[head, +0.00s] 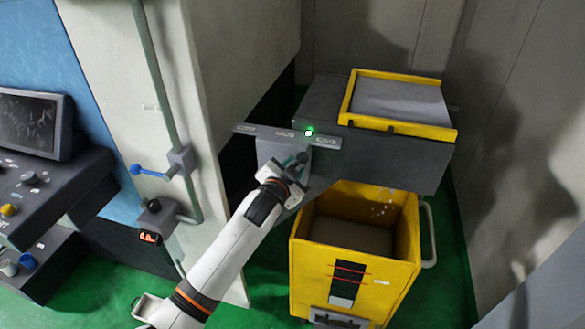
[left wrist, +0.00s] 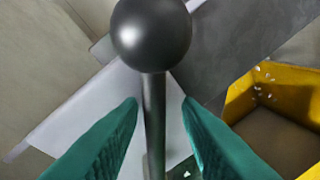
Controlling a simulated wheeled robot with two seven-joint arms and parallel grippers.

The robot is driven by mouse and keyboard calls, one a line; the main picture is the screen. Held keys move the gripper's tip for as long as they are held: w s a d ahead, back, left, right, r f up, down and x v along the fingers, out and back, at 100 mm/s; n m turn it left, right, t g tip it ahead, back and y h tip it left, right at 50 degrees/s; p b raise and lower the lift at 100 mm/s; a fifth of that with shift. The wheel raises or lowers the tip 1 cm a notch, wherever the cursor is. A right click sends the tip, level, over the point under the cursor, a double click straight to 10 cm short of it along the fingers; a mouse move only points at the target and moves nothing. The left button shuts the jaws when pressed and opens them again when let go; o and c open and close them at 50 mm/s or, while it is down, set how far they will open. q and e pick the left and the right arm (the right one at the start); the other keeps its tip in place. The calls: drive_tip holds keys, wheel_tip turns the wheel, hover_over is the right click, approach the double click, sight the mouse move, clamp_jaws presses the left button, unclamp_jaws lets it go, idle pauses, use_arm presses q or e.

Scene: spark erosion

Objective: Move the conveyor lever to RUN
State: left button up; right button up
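The conveyor lever (left wrist: 152,35) is a dark ball knob on a thin metal rod, seen close up in the left wrist view. My left gripper (head: 297,162) is at the lever, below the label plate (head: 265,132) on the conveyor (head: 390,160). Its teal fingers (left wrist: 160,110) stand on either side of the rod, below the ball. A gap shows between the rod and the right-hand finger, so the gripper looks open. A small green light (head: 308,132) glows by the right part of the plate, whose labels are too small to read. My right gripper is not in view.
A yellow bin (head: 305,262) stands under the conveyor, with white bits (head: 382,209) above its opening. A yellow frame (head: 400,128) tops the conveyor. A blue-handled valve (head: 148,171) and a control console (head: 60,190) are on the left. Green floor shows between.

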use_arm(q)
drive_tip(key=b+v, duration=0.1)
drive_tip(key=v, duration=1.1)
drive_tip(key=shift+b, duration=0.4)
